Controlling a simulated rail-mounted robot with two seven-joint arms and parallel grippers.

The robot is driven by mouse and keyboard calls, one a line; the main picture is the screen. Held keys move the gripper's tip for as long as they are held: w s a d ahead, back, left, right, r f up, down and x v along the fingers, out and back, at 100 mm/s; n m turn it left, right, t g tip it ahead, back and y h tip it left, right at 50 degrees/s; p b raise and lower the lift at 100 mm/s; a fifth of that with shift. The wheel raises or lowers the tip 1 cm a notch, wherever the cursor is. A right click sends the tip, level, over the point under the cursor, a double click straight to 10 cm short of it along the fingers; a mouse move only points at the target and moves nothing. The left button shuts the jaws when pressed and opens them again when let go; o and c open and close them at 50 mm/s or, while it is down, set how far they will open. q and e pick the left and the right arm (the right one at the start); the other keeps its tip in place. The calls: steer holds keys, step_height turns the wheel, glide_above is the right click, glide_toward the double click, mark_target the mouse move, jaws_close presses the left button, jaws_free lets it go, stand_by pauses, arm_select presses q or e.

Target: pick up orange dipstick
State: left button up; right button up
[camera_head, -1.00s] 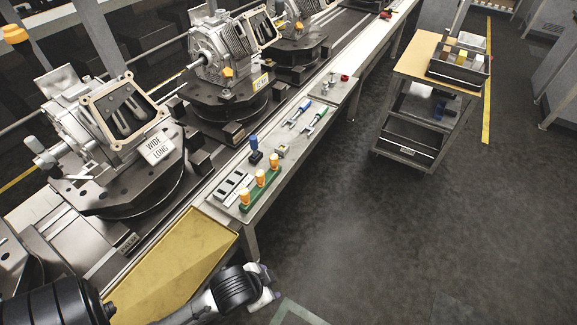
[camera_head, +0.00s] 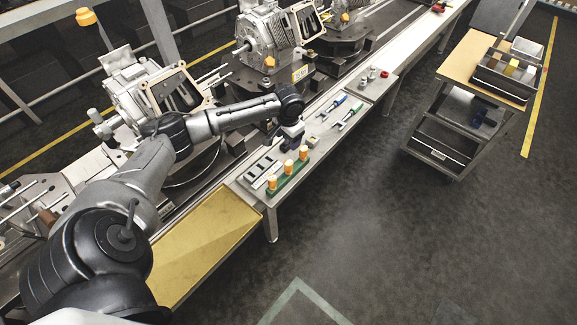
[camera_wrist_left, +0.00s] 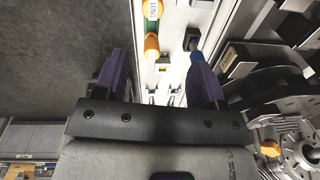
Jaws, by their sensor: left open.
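Several orange dipsticks stand upright in a green rack (camera_head: 284,182) on the bench edge; the orange tops include a front one (camera_head: 272,183), a middle one (camera_head: 288,167) and a far one (camera_head: 304,153). My left gripper (camera_head: 290,142) hangs over the bench just behind the far orange top. In the left wrist view the gripper (camera_wrist_left: 160,75) is open and empty. An orange dipstick top (camera_wrist_left: 151,46) shows between and beyond its two purple fingers, with a labelled orange top (camera_wrist_left: 152,9) farther up. My right gripper is out of view.
A blue-handled thing (camera_wrist_left: 194,50) is close to the right finger in the wrist view. Engine blocks on fixtures (camera_head: 268,40) line the conveyor behind. A cart (camera_head: 447,110) stands right; the floor between is clear.

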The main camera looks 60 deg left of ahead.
mark_target(289, 162)
arm_select(q)
steer(key=shift+n+h, duration=0.5)
steer(key=shift+n, duration=0.2)
step_height(289, 162, down, 9)
steer(key=shift+s+d+f+b, duration=0.15)
steer(key=shift+b, duration=0.6)
steer(key=f, duration=0.1)
steer(key=f+b, duration=0.1)
steer(key=f, duration=0.2)
steer(key=shift+w+f, duration=0.25)
steer(key=shift+f, duration=0.35)
steer(key=shift+c, duration=0.2)
jaws_close()
